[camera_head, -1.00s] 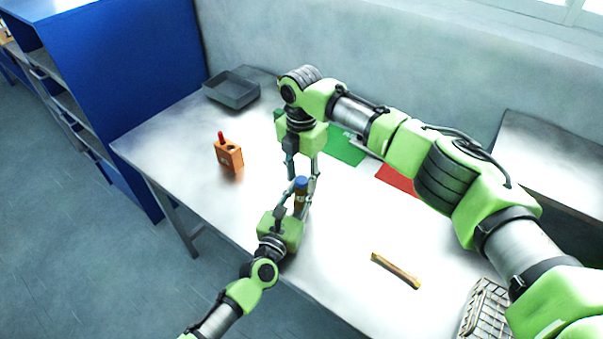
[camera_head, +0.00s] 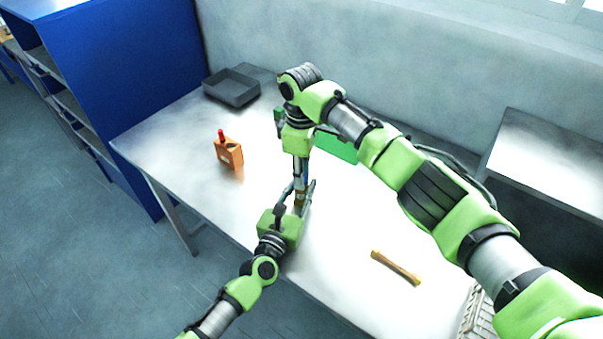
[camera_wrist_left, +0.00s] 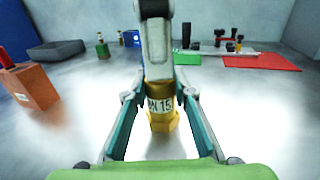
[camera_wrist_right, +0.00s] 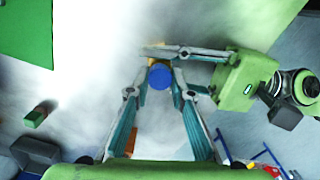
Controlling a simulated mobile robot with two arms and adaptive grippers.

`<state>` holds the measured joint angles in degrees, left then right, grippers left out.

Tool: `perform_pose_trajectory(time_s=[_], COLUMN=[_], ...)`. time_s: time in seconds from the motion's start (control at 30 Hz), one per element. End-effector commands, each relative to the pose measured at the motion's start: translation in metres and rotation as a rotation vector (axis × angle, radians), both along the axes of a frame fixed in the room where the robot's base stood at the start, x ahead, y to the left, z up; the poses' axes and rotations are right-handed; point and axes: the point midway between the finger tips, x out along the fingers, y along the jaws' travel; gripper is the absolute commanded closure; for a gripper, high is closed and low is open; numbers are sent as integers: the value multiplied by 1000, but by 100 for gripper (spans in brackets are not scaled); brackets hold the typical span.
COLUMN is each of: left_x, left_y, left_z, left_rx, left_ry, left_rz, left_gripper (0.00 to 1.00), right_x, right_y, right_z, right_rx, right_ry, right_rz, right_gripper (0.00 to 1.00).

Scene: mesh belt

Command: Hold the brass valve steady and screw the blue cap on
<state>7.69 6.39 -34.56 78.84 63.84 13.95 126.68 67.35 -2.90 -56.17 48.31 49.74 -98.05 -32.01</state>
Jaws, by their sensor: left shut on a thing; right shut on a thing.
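The brass valve (camera_wrist_left: 161,108), marked "DN 15", stands upright on the table between the fingers of my left gripper (camera_wrist_left: 163,103), which is shut on it. The blue cap (camera_wrist_right: 160,75) sits at the top of the valve in the right wrist view. My right gripper (camera_wrist_right: 160,88) comes down from above and is shut on the cap. In the head view my right gripper's fingers (camera_head: 301,172) mostly cover the cap, and the valve (camera_head: 300,197) shows below them. Whether the cap is threaded on cannot be told.
An orange block with a red-topped item (camera_head: 229,153) stands left on the table. A grey tray (camera_head: 231,88) is at the back left. A wooden-handled tool (camera_head: 396,268) lies front right. A green mat (camera_head: 338,146) and a red mat (camera_wrist_left: 262,63) lie behind. A wire basket (camera_head: 474,318) is at the right edge.

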Motion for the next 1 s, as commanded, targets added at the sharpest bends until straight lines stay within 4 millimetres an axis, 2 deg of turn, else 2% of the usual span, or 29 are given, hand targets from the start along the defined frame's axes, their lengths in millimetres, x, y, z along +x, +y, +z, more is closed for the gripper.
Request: perform_pose_trajectory(time_s=[0.6, 0.7, 0.83, 0.87, 0.9, 0.93, 1.0], left_x=[-1, -1, -1, -1, -1, -1, -1], left_y=[0, 0, 0, 0, 0, 0, 0], left_z=[-1, -1, -1, -1, -1, -1, -1], left_rx=[1, 1, 1, 1, 1, 1, 1], left_ry=[2, 2, 2, 2, 2, 2, 2], left_rz=[-1, -1, -1, -1, -1, -1, -1], left_gripper=[100, 100, 100, 100, 100, 100, 100], right_x=[0, 0, 0, 0, 0, 0, 0], right_y=[2, 1, 0, 1, 1, 1, 0], right_z=[-1, -1, -1, -1, 0, -1, -1], right_rx=[4, 2, 3, 3, 3, 3, 2], right_ry=[3, 1, 0, 0, 0, 0, 0], right_rz=[-1357, -1484, -1474, -1473, -1473, -1473, -1472], right_gripper=[100, 100, 100, 74, 64, 60, 60])
